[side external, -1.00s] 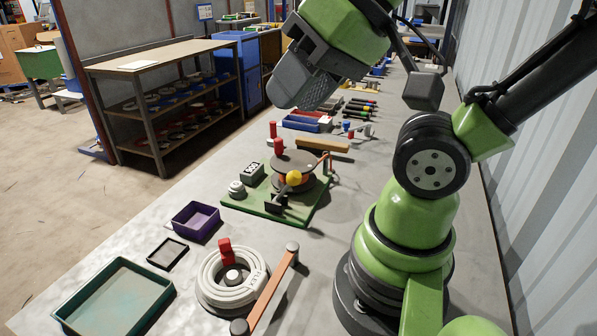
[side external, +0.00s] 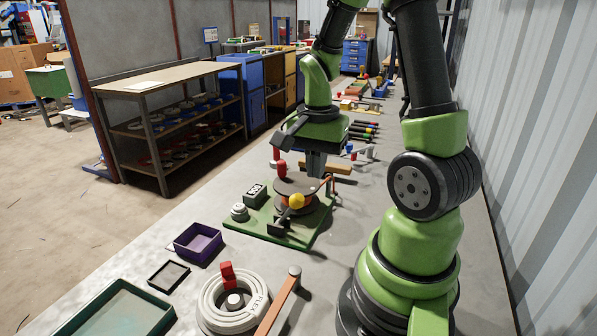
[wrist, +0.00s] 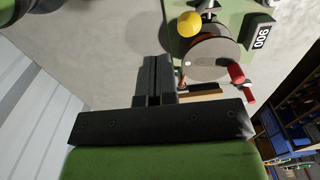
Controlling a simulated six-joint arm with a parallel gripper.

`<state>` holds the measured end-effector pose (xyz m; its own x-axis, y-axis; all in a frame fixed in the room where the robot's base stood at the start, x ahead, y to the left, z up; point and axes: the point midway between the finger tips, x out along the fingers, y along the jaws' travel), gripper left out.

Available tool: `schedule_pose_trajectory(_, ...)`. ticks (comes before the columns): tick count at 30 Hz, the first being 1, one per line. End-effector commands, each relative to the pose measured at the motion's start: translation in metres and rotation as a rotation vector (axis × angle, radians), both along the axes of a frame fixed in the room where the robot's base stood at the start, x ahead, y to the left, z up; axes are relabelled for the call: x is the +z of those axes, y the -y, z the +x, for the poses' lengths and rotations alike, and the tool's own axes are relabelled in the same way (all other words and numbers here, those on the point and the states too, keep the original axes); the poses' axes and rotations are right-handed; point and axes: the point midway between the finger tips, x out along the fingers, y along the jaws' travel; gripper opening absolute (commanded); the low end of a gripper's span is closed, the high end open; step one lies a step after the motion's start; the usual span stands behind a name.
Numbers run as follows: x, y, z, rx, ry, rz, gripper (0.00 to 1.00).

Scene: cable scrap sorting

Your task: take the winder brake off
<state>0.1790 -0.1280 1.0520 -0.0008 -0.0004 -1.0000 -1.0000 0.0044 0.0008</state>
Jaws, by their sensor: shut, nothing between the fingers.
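The winder stands on a green base plate (side external: 264,229), with a dark round disc (side external: 297,186) over an orange drum, a yellow knob (side external: 297,200) at the front and a red upright handle (side external: 281,168). A thin orange-red lever (side external: 326,182), which looks like the brake, is at the right of the disc, partly hidden. My gripper (side external: 316,172) points down at the far right side of the winder, close to the lever; I cannot tell whether it touches. In the wrist view, the dark fingers (wrist: 155,60) are together and empty, beside the disc (wrist: 213,62) and yellow knob (wrist: 190,23).
A coil of pale cable (side external: 216,303) lies in front with an orange bar (side external: 278,303) beside it. A purple bin (side external: 198,242), a small black tray (side external: 169,275) and a green tray (side external: 122,318) stand at the left. Several tools lie behind the winder.

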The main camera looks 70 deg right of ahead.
Motion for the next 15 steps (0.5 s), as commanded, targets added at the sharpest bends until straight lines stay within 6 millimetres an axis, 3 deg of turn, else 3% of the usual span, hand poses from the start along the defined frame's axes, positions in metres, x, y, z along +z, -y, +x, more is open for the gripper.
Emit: schedule_pose_trajectory(15, -0.049, -0.001, -0.001, 0.005, -0.004, 0.003, 0.00)
